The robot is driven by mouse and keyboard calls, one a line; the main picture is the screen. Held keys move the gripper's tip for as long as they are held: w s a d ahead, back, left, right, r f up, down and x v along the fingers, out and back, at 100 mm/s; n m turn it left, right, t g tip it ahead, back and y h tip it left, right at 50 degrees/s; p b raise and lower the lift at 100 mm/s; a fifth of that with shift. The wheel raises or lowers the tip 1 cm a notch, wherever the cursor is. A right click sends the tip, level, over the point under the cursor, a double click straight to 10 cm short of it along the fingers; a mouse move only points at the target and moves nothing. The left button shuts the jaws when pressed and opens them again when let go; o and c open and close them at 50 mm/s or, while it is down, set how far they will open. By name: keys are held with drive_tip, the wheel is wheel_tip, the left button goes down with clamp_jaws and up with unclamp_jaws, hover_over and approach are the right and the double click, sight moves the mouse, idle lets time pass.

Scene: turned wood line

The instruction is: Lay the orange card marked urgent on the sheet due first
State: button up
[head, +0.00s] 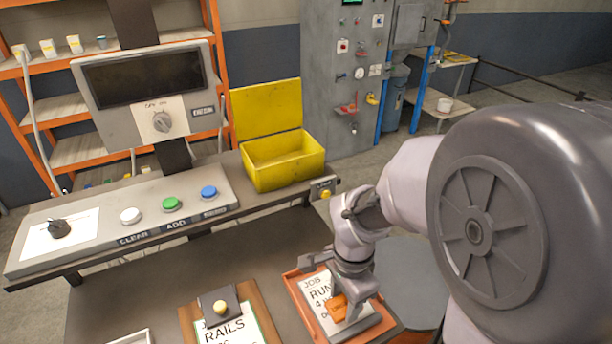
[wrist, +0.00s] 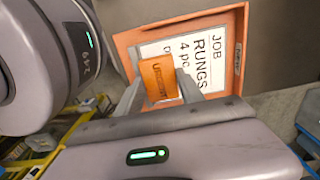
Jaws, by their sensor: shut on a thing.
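My gripper (wrist: 161,90) is shut on the orange card (wrist: 157,79), and part of the word on it shows in the wrist view. In the head view the card (head: 338,308) is in front of the job sheet reading RUNGS (head: 318,290). That sheet also shows in the wrist view (wrist: 205,45), with "4 pc" on it, in an orange tray (wrist: 238,62). The card covers part of the sheet's lower text; I cannot tell whether it touches the sheet. A second sheet, RAILS (head: 228,331), lies to the left on a brown board (head: 188,326). The due lines are hidden or cut off.
A white-edged tray (head: 130,338) is cut off at the bottom. Behind stand a button panel (head: 100,222), an open yellow box (head: 285,165) and a screen (head: 150,80).

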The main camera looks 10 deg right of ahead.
sight(340, 296)
drive_tip(key=w, duration=0.1)
drive_tip(key=w+f, duration=0.1)
drive_tip(key=w, duration=0.1)
drive_tip(key=shift+w+d, duration=0.15)
drive_tip(key=shift+w, duration=0.05)
drive_tip(key=shift+f+b, duration=0.7)
drive_tip(key=shift+f, duration=0.7)
drive_tip(key=shift+f, duration=0.2)
drive_tip(key=o, duration=1.3)
drive_tip(key=shift+r, duration=0.1)
